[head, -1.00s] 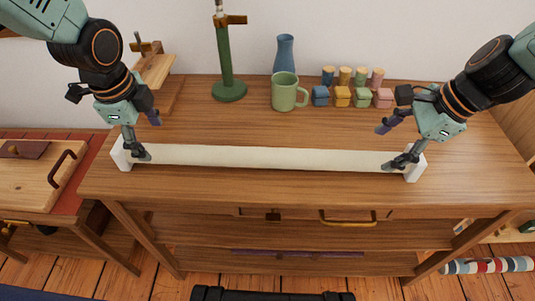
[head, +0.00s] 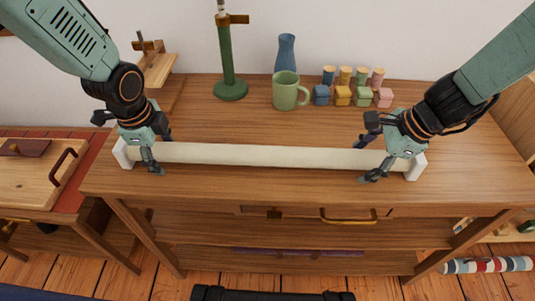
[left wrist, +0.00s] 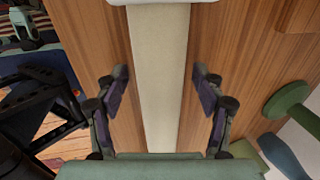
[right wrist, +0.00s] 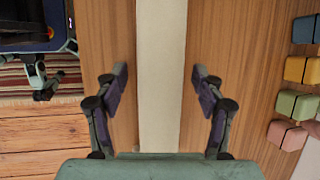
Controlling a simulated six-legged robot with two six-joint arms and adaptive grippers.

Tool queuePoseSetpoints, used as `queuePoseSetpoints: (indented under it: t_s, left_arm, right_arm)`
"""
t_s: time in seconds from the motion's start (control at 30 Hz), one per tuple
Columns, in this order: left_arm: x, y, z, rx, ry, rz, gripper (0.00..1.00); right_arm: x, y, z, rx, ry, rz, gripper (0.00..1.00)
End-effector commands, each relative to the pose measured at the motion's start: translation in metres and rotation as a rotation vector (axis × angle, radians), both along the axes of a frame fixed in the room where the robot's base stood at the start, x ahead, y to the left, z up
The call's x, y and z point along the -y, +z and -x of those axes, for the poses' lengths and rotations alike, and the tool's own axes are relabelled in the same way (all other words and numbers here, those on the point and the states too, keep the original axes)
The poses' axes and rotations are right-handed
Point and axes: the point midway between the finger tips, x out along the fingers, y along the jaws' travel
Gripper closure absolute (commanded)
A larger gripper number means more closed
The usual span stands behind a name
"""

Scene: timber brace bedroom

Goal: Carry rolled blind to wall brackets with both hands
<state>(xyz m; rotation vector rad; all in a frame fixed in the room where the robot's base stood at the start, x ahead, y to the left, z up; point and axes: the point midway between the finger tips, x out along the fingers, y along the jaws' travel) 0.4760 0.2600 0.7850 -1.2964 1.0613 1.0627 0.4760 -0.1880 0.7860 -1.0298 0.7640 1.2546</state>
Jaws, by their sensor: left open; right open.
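The rolled blind (head: 265,155) is a long cream roll lying across the wooden dresser top (head: 270,190). A white block stands at its left end (head: 122,153) and another at its right end (head: 415,166). My left gripper (head: 161,153) is open, its fingers on either side of the roll near the left end. In the left wrist view the blind (left wrist: 163,90) runs between the parted fingers with gaps on both sides. My right gripper (head: 366,158) is likewise open astride the roll near the right end. The right wrist view shows the blind (right wrist: 160,90) between its fingers. I cannot make out wall brackets.
Behind the blind stand a green stand (head: 229,75), a green mug (head: 287,93), a blue vase (head: 286,53) and several small coloured jars (head: 343,96). A lower side table (head: 35,178) with a lidded wooden box is at left. The dresser top in front is clear.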

Motion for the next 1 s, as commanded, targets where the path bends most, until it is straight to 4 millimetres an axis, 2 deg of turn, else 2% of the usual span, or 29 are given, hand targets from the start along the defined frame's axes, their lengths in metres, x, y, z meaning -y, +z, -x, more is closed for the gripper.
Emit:
queuePoseSetpoints:
  t_s: [0.17, 1.0]
  left_arm:
    - [0.0, 0.0001, 0.0, 0.0, 0.0, 0.0, 0.31]
    - [-0.0001, 0.0002, 0.0001, 0.0, 0.0, 0.0, 1.0]
  right_arm:
    - [0.0, 0.0, 0.0001, 0.0, 0.0, 0.0, 0.31]
    - [0.0002, -0.0005, 0.0005, -0.001, 0.0, 0.001, 1.0]
